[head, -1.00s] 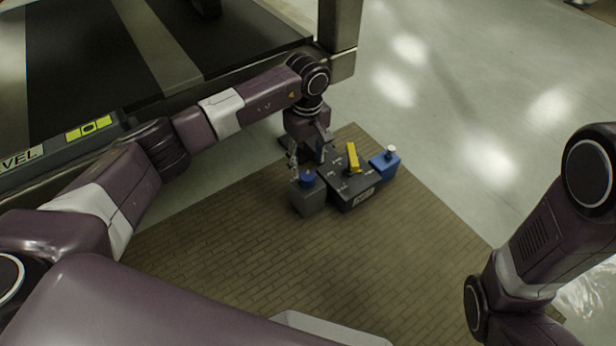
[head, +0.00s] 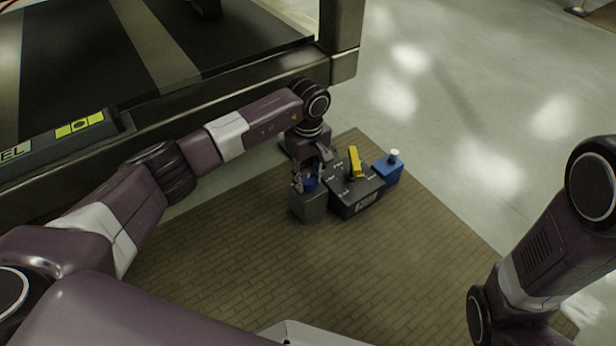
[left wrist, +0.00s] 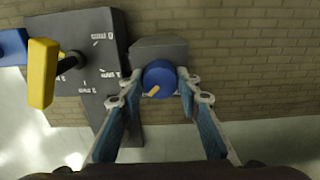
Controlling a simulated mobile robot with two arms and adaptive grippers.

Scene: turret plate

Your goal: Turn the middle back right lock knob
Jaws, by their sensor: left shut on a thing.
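The blue round lock knob (left wrist: 159,78) with a small orange pointer sits on top of a dark grey box (left wrist: 160,51). In the head view the knob (head: 310,184) is partly covered by my gripper, and the box (head: 310,207) stands on the brick-patterned floor. My left gripper (head: 310,181) has come down over the knob. In the left wrist view its two fingers (left wrist: 159,80) are on either side of the knob, shut on it. My right gripper is out of view; only part of the right arm shows.
Right of the knob box is a dark panel block (head: 349,196) with white markings and a yellow handle (head: 355,162). Beyond it stands a blue box (head: 388,173) with a white-topped knob (head: 394,154). A large metal platform (head: 345,66) stands behind. The front floor is clear.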

